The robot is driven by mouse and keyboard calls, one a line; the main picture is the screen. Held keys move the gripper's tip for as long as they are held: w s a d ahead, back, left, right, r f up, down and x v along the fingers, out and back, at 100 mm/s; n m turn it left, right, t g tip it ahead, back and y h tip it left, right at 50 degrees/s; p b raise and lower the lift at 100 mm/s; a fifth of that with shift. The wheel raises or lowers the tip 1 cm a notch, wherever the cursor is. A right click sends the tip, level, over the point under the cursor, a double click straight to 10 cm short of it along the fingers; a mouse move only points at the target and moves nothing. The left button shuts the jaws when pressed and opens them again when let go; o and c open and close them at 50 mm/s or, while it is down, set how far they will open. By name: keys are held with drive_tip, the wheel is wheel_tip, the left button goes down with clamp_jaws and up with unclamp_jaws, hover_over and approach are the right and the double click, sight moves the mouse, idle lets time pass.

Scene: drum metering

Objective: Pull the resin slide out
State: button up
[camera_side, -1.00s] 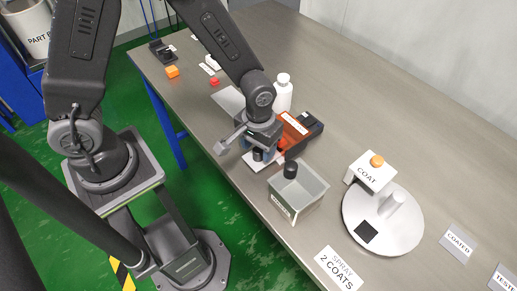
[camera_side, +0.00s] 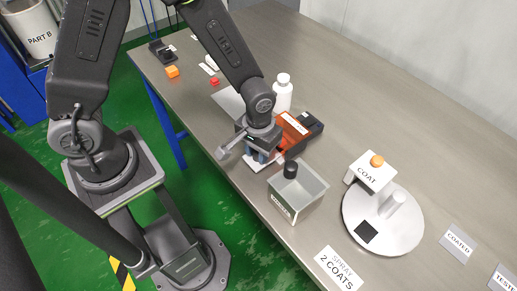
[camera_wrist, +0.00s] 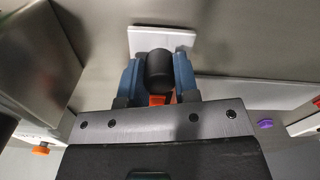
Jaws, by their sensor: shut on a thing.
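My gripper (camera_wrist: 158,72) is shut on a black round knob (camera_wrist: 157,68), one blue finger on each side of it. I take this to be the resin slide's knob, but the slide's body is mostly hidden under the gripper. A white plate (camera_wrist: 163,38) lies just beyond the knob in the wrist view. In the side view my gripper (camera_side: 262,155) is low over the white plate (camera_side: 254,166) near the table's front edge and hides the knob. An orange-red unit (camera_side: 291,132) with a dark end stands right behind it.
A white bottle (camera_side: 282,95) stands behind. A round turntable (camera_side: 405,235) and COAT box (camera_side: 371,172) are farther right.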

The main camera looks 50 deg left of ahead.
clamp_jaws()
drive_tip(key=a, duration=2.1)
drive_tip(key=shift+a, duration=0.25)
drive_tip(key=o, duration=0.5)
unclamp_jaws()
drive_tip(key=shift+a, duration=0.1)
drive_tip(key=o, duration=0.4)
drive_tip(key=shift+r, duration=0.15)
